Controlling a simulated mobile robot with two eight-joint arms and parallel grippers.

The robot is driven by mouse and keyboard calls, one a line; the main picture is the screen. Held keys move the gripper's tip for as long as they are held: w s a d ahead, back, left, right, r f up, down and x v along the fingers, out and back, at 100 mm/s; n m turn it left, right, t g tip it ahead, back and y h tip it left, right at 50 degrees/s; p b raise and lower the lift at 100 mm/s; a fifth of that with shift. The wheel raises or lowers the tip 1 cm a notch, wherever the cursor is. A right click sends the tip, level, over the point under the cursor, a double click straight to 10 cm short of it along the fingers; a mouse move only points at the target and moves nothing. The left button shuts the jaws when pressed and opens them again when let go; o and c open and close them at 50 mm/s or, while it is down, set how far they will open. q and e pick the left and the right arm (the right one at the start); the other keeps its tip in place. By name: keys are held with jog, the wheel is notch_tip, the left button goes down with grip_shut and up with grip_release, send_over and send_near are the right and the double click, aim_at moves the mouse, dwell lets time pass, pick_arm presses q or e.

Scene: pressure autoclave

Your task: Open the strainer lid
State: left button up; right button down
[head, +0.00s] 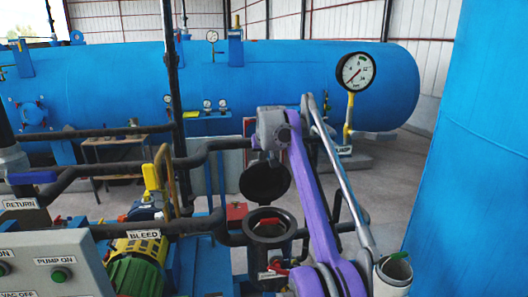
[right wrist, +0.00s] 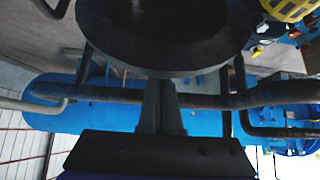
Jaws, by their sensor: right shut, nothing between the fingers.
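The strainer (head: 270,226) is a dark round pot on the pipework at the lower middle of the head view. Its mouth is uncovered and something red shows at the rim. The round black strainer lid (head: 265,183) stands raised, tilted up behind the mouth. In the right wrist view the lid (right wrist: 165,30) fills the top middle. My right gripper (head: 273,156) is at the lid's upper edge in the head view. In the right wrist view its fingers (right wrist: 160,85) are together, empty, with tips at the lid's edge; contact cannot be told. My left gripper is out of view.
Dark pipes (head: 100,165) run left of the strainer. A control panel (head: 50,268) and a green-and-yellow pump (head: 135,270) are at lower left. A pressure gauge (head: 355,71) stands at right. A big blue vessel (head: 480,150) blocks the far right.

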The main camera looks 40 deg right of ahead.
jog(key=shift+w+d+f, duration=0.1)
jog(key=shift+w+f, duration=0.15)
jog(key=shift+f, duration=0.05)
jog(key=shift+w, duration=0.1)
jog(key=shift+w+d+f, duration=0.2)
jog(key=shift+w+d, duration=0.15)
jog(key=shift+w, duration=0.25)
jog(key=shift+w+d+f, duration=0.15)
jog(key=shift+w+d, duration=0.15)
jog(key=shift+w, duration=0.25)
jog(key=shift+s, duration=0.1)
jog(key=v, duration=1.1)
jog(key=shift+f, duration=0.1)
